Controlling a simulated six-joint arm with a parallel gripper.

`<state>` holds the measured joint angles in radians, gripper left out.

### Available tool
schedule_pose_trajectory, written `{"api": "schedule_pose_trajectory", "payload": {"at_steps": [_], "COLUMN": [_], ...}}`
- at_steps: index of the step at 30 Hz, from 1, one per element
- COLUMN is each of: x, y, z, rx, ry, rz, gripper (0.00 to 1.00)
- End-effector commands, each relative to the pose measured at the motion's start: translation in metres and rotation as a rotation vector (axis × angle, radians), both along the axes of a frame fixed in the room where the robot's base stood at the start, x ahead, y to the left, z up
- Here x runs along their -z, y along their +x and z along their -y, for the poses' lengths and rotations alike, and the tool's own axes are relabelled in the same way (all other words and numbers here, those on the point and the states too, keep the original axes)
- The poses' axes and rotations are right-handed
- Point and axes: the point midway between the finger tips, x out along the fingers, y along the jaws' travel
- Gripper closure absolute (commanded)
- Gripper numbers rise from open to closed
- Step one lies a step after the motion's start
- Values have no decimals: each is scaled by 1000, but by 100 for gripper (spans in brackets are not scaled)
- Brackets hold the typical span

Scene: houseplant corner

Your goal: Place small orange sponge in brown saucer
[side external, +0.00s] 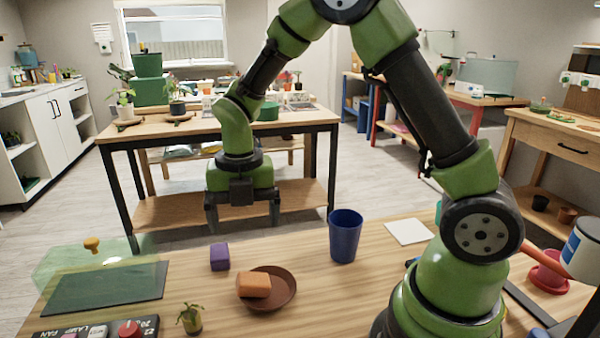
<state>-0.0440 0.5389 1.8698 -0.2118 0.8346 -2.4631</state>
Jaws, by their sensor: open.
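The small orange sponge (253,285) lies at the left side of the brown saucer (284,291) on the wooden table. It seems to rest in the saucer, with its left end over the rim. My gripper (243,226) points down with its two fingers spread wide. It is open and empty, above and behind the saucer and apart from the sponge.
A purple block (220,257) stands left of the saucer, and a blue cup (345,236) stands to its right. A small potted plant (191,318) and a control panel (70,332) are at the front. A dark green mat (105,287) lies at left. A white square (409,232) lies behind.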

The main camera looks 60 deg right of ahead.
Motion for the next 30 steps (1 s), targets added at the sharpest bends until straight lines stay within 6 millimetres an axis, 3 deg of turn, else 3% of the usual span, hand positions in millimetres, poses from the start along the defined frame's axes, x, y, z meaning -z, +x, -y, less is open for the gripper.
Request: {"api": "schedule_pose_trajectory", "payload": {"at_steps": [5, 9, 15, 22, 25, 30], "x": [-51, -96, -137, -152, -153, -152], "y": [-18, -49, -102, -151, -161, -166], "z": [-1, -3, -7, -11, -12, -13], "rx": [438, 959, 1682, 2296, 2431, 2512], "ry": [60, 187, 458, 775, 853, 896], "rz": [102, 179, 197, 66, 9, -32], "gripper": [12, 12, 12, 12, 12, 12]}}
